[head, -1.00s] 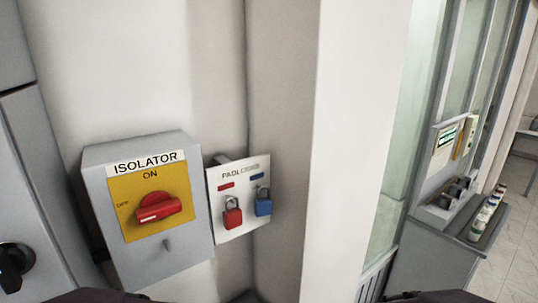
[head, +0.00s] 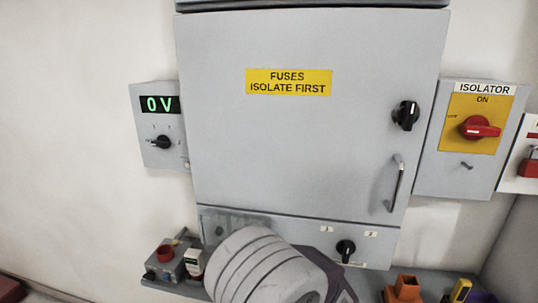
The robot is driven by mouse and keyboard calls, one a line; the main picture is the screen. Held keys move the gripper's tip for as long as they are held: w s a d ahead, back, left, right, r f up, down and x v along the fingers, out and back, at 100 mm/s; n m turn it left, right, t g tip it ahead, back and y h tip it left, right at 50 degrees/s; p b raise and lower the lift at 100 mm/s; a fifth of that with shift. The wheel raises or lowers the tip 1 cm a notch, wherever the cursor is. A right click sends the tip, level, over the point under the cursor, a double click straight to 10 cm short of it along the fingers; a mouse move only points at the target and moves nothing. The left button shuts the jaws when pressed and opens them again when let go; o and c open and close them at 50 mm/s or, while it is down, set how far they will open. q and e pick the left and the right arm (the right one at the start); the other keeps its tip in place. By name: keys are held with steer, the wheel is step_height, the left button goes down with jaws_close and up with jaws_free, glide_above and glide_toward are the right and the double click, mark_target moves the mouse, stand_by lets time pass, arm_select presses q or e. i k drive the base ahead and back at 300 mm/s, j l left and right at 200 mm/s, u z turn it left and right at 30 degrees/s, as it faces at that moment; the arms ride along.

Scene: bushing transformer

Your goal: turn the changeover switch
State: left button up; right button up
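A black rotary knob (head: 345,250), which looks like the changeover switch, sits on the grey lower panel (head: 300,236) under the fuse cabinet. Small white labels marked 1 and 2 are above it. The knob's exact angle is too small to tell. A pale ribbed round shape (head: 262,268), with a dark part at its right, covers the panel's lower left up close; I cannot tell if it is part of my arm. Neither gripper's fingers can be made out.
The fuse cabinet door (head: 300,150) is shut, with a black knob (head: 406,115) and a handle (head: 396,184). A meter box (head: 160,125) reads 0 V at left. The isolator (head: 479,128) is at right. An orange block (head: 404,288) and small boxes are below.

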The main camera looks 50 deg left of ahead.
mark_target(345, 248)
steer(key=k+j, duration=0.15)
steer(key=j, duration=0.25)
steer(key=k+j, duration=0.1)
steer(key=j, duration=0.3)
steer(key=k+j+z, duration=0.1)
steer(key=j, duration=0.35)
steer(key=k, duration=0.05)
